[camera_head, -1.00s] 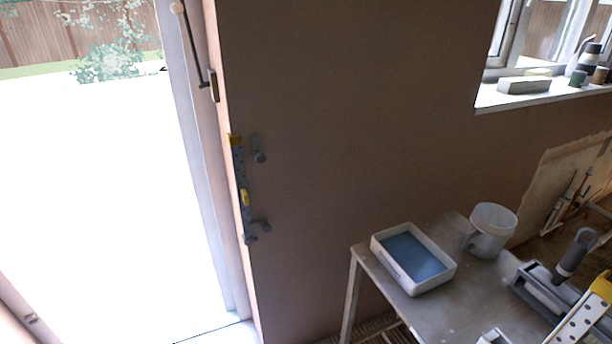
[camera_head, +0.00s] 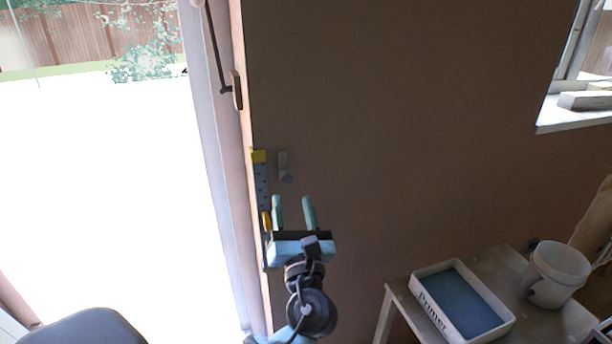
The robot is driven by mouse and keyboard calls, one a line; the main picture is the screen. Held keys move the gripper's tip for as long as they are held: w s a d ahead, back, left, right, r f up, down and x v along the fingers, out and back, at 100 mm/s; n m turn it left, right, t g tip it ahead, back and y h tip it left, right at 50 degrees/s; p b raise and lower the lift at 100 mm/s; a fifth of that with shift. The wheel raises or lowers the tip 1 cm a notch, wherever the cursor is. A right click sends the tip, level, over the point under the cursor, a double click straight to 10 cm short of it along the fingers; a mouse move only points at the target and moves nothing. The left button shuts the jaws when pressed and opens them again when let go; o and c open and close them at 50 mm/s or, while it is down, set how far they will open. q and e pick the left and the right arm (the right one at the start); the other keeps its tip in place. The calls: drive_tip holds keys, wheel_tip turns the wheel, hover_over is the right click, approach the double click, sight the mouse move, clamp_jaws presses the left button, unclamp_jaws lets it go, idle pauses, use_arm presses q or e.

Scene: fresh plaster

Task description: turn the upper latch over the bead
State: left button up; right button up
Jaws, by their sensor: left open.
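The bead (camera_head: 262,184) is a narrow blue-grey perforated strip standing upright along the wall's edge beside the bright doorway. It has a yellow top end (camera_head: 259,156) and a yellow piece (camera_head: 266,221) lower down. The upper latch (camera_head: 284,166) is a small grey part on the wall just right of the bead. It hangs downward, beside the bead and not across it. My left gripper (camera_head: 293,200) is open and empty, its two pale teal fingers pointing up just below the upper latch. It hides the bead's lower part and the lower latch. My right gripper is out of view.
A table (camera_head: 398,298) at the lower right holds a white tray (camera_head: 505,325) with blue inside and a white bucket (camera_head: 560,272). A handle (camera_head: 237,90) sits on the door frame above the bead. The wall right of the latch is bare.

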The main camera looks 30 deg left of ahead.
sight(287, 181)
use_arm(q)
drive_tip(key=shift+r, duration=0.1)
drive_tip(key=p+x, duration=0.1)
drive_tip(key=x, duration=0.5)
drive_tip(key=shift+w+a, duration=0.15)
drive_tip(key=shift+a, duration=0.1)
drive_tip(key=shift+w+a+r, duration=0.2)
drive_tip(key=shift+w+a, duration=0.15)
drive_tip(key=shift+w, duration=0.1)
drive_tip(key=c, duration=1)
